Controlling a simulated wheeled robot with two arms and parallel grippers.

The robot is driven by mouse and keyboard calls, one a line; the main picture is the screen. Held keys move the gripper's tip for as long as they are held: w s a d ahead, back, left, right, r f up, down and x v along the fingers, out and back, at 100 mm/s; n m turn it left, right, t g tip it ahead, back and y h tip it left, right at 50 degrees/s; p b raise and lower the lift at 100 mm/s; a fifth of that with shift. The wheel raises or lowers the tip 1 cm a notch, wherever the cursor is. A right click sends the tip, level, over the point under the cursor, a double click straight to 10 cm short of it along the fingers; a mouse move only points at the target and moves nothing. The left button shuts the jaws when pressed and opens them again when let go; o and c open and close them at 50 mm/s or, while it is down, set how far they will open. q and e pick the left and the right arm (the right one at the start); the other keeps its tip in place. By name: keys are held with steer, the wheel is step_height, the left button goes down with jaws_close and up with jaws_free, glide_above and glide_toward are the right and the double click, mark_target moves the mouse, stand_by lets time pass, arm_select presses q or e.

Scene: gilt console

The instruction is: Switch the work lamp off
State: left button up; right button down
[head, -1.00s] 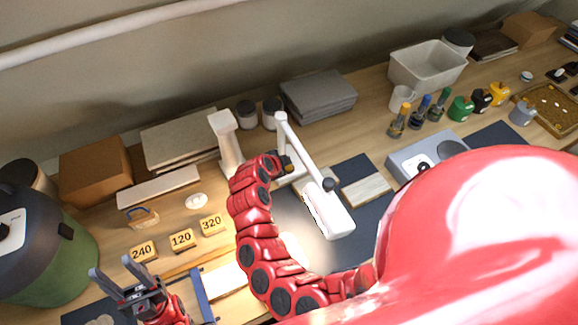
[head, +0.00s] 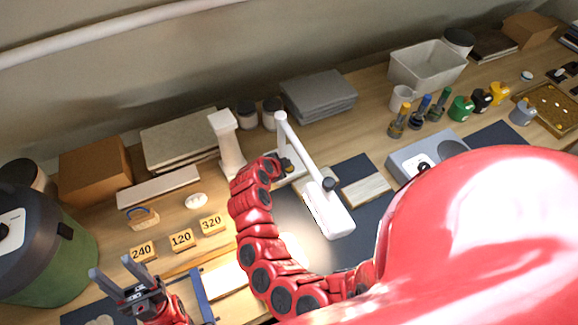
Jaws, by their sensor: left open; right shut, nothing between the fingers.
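The white work lamp (head: 325,208) stands at the middle of the bench, its arm slanting down to a long head. A bright pool of light (head: 293,248) lies on the dark mat beside the head, so the lamp looks lit. My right arm curls up from below, and my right gripper (head: 284,165) is at the lamp's base, shut with nothing seen in it. The switch is not clearly visible, and I cannot tell whether the gripper touches the base. My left gripper (head: 124,281) is open and empty at the lower left, away from the lamp.
Number blocks (head: 181,240) and a small brush (head: 142,217) lie left of my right arm. A white pillar (head: 226,145) stands close behind that arm. A green pot (head: 45,255) is at the far left. A grey device (head: 408,160) sits right of the lamp.

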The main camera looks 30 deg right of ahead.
steer(key=shift+f, duration=0.25)
steer(key=shift+r+p, duration=0.95)
step_height(320, 180, up, 6)
steer(key=p, duration=0.6)
steer(key=shift+f, duration=0.1)
stand_by(0.3)
